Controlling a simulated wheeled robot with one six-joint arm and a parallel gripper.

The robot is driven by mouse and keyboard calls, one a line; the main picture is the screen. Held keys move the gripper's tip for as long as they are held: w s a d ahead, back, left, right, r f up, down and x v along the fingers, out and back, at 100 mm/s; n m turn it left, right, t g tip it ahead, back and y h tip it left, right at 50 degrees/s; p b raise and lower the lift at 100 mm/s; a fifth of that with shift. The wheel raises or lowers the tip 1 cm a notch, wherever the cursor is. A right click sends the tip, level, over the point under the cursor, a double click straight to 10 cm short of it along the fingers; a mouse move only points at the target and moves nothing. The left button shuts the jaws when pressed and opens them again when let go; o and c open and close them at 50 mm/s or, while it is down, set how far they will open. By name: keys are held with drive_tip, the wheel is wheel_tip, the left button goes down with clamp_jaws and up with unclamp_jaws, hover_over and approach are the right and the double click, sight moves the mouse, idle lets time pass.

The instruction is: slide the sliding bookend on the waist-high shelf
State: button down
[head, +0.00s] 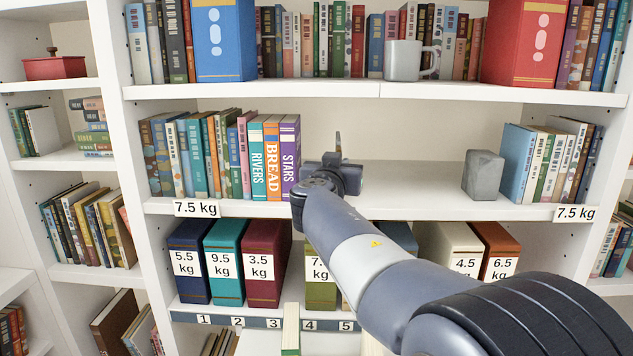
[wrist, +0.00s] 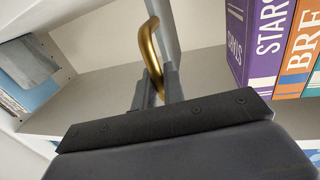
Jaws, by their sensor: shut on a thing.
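The sliding bookend shows in the wrist view as a narrow grey upright (wrist: 167,30) with a curved brass handle (wrist: 147,48). In the head view only its thin upper part (head: 338,143) shows above my gripper (head: 332,165); the rest is hidden behind the gripper and arm. My gripper also shows in the wrist view (wrist: 158,84), its fingers shut on the brass handle. The bookend stands on the waist-high shelf (head: 410,190), to the right of the purple STARS book (head: 290,157). In the wrist view bare shelf shows between the upright and that book.
Several books, with RIVERS (head: 257,160) and BREAD (head: 272,158), stand left of STARS. A grey stone block (head: 482,176) stands right, beside more books (head: 548,160). The shelf between the gripper and block is clear. Labelled binders (head: 265,262) fill the shelf below; a mug (head: 405,60) stands above.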

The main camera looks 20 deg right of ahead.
drive_tip(key=d, duration=0.1)
drive_tip(key=s+d+b, duration=0.1)
drive_tip(key=d, duration=0.3)
drive_tip(key=shift+s+b, duration=0.3)
drive_tip(key=shift+b, duration=0.1)
drive_tip(key=c, duration=1.6)
unclamp_jaws()
drive_tip(key=shift+s+a, duration=0.1)
drive_tip(key=b+v, duration=0.1)
drive_tip(key=v, duration=0.9)
drive_tip(key=shift+s+b, duration=0.3)
drive_tip(key=shift+b, duration=0.05)
drive_tip(key=shift+a, duration=0.1)
